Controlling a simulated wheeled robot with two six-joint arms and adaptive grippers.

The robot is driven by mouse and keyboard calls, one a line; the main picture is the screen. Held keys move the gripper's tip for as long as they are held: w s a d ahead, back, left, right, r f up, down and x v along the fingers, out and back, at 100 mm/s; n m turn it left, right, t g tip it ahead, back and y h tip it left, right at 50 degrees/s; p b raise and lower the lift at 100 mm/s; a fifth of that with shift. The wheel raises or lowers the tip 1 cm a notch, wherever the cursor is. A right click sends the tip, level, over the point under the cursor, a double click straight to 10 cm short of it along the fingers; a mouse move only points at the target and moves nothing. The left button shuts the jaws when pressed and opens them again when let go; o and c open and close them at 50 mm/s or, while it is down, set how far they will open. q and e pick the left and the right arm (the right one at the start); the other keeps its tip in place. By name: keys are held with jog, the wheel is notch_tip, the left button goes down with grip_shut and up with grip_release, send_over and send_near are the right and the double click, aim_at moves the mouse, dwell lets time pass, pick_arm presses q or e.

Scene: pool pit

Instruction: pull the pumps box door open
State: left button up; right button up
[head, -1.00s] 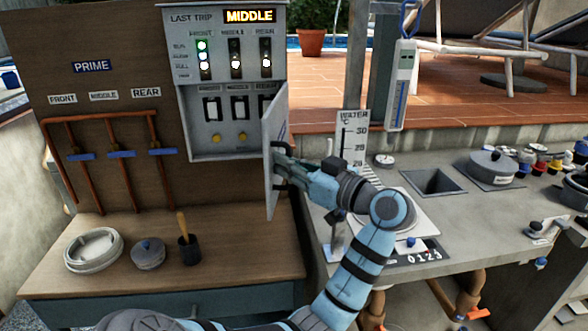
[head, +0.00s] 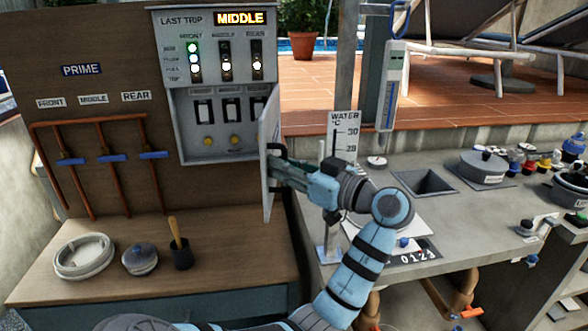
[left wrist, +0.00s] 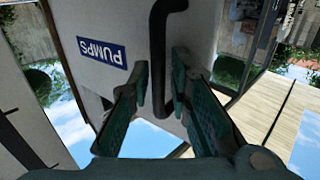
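The pumps box door (head: 267,185) is swung out from the grey pumps box (head: 215,85) and shows nearly edge-on in the head view. In the left wrist view its pale face bears a blue PUMPS label (left wrist: 102,52). The black bar handle (left wrist: 160,40) stands on that face. My left gripper (head: 276,172) is at the door's right-hand side. My right gripper is in neither view.
A WATER gauge (head: 343,135) and a grey counter (head: 420,205) with a recess are right of the door. A post stands behind.

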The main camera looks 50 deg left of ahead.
pick_arm(q)
jog(key=w+d, duration=0.2)
jog(key=d, duration=0.9)
jog(key=shift+d, duration=0.15)
jog(key=shift+d, duration=0.15)
